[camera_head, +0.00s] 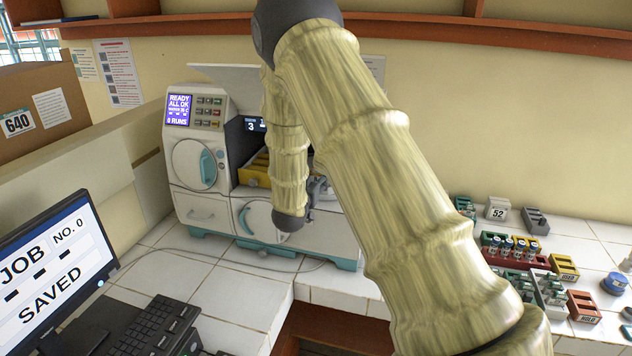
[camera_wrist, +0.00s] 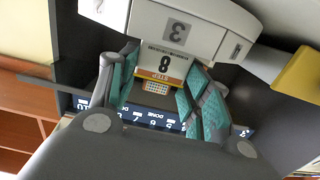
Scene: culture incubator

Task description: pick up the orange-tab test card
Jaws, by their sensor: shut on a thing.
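In the wrist view a small upright card (camera_wrist: 163,60), white with a black 8 and an orange band, sits between the teal pads of my gripper (camera_wrist: 160,84). I take it as the orange-tab test card; my gripper is shut on it. In the head view my gripper (camera_head: 318,188) is at the front of the white incubator (camera_head: 206,205), mostly hidden by my arm, and the card cannot be made out there.
The incubator's bay is open and shows a yellow part (camera_head: 256,168). A monitor (camera_head: 50,268) and keyboard (camera_head: 158,326) are at the left. Several small racks, including a red-framed one (camera_head: 515,258), crowd the right counter. White tiles before the incubator are mostly clear.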

